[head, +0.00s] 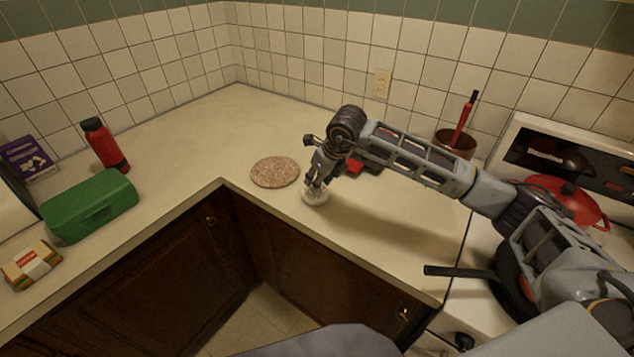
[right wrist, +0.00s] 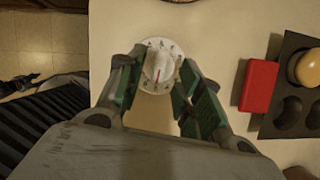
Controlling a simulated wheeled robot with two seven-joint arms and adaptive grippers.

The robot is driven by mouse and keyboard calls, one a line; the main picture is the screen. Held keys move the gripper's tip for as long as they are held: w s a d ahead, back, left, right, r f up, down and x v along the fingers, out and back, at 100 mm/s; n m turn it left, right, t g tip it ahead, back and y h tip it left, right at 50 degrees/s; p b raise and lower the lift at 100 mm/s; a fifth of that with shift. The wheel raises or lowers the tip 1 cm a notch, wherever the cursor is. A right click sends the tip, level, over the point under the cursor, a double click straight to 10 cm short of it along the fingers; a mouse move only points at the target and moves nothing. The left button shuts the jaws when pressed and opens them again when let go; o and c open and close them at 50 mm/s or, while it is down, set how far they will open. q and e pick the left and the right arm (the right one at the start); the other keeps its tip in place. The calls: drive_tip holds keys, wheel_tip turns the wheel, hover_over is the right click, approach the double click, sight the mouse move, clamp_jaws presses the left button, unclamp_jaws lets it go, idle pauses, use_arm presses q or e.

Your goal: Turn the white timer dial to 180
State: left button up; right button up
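The white timer dial (head: 315,196) sits on the counter near its front edge, below my right gripper (head: 318,183). In the right wrist view the timer (right wrist: 147,48) shows a round marked face, a raised white knob (right wrist: 160,66) and a red pointer line toward the bottom of the picture. My right gripper (right wrist: 157,85) has its two green-padded fingers spread on either side of the knob, with a visible gap beside it. Whether the fingertips touch the knob is not clear. The left gripper is not in view.
A round cork-like mat (head: 275,172) lies left of the timer. A red block (right wrist: 259,86) and a dark muffin tray (right wrist: 292,117) lie to its right. A stove with a red pan (head: 568,198) stands far right. A green box (head: 90,205) and red bottle (head: 106,147) stand left.

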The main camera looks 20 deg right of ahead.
drive_tip(key=shift+x, duration=1.15)
drive_tip(key=shift+s, duration=0.1)
clamp_jaws()
